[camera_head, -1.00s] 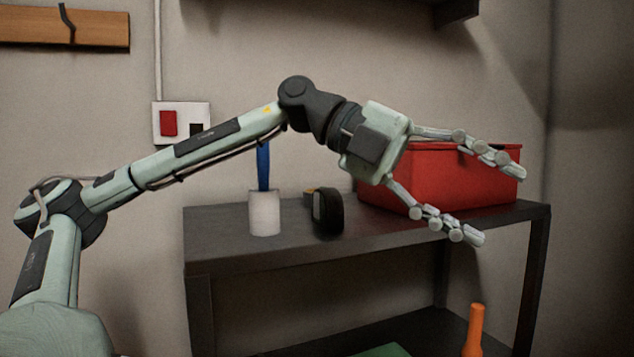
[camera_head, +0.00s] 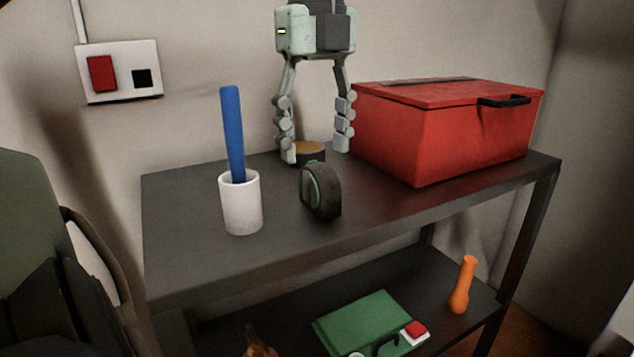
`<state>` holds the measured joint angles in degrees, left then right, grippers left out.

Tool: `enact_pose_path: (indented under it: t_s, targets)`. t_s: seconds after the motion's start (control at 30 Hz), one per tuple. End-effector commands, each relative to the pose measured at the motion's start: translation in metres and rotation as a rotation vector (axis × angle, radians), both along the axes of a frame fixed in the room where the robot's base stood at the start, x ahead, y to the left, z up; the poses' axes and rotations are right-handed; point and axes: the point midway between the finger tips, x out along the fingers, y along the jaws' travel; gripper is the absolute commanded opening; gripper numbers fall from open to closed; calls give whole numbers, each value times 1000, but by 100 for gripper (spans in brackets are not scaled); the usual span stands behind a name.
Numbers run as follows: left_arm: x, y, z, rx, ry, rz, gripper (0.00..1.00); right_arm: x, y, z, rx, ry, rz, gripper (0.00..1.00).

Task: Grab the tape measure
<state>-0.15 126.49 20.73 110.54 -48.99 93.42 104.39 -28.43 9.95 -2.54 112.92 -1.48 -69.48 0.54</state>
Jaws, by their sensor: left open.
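The tape measure (camera_head: 321,191) is a dark, rounded case with a greenish side face. It stands upright on the dark upper shelf (camera_head: 200,255), between a white cup and a red box. My left gripper (camera_head: 315,153) hangs down from the top of the view with its two fingers spread and nothing held between them. Its fingertips show just above and behind the tape measure, apart from it. A low, round dark thing with an orange-brown top (camera_head: 309,148) shows between the fingertips. My right gripper is not in view.
The white cup (camera_head: 241,205) holds a blue stick (camera_head: 232,135), left of the tape measure. The red box (camera_head: 440,135) stands close on the right. A green case (camera_head: 365,320) and an orange bottle-like thing (camera_head: 462,285) are on the lower shelf. The upper shelf's front is clear.

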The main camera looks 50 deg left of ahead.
Motion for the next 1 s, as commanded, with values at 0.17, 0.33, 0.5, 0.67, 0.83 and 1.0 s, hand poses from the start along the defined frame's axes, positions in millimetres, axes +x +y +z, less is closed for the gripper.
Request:
enact_pose_path:
  t_s: [0.17, 0.33, 0.5, 0.67, 0.83, 1.0]
  targets:
    - [2, -3, -24, -3, 3, -4, 57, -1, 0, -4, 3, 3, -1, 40]
    - [4, -3, -47, -4, 0, -2, 57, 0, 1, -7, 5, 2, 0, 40]
    - [4, -2, -54, -2, -3, 0, 57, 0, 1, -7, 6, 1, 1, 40]
    - [4, -2, -53, -2, -3, 0, 56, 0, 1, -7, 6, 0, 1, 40]
    - [4, -2, -53, -2, -3, 0, 35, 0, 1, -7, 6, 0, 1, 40]
    - [4, -2, -53, -2, -3, -1, 14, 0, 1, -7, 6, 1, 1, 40]
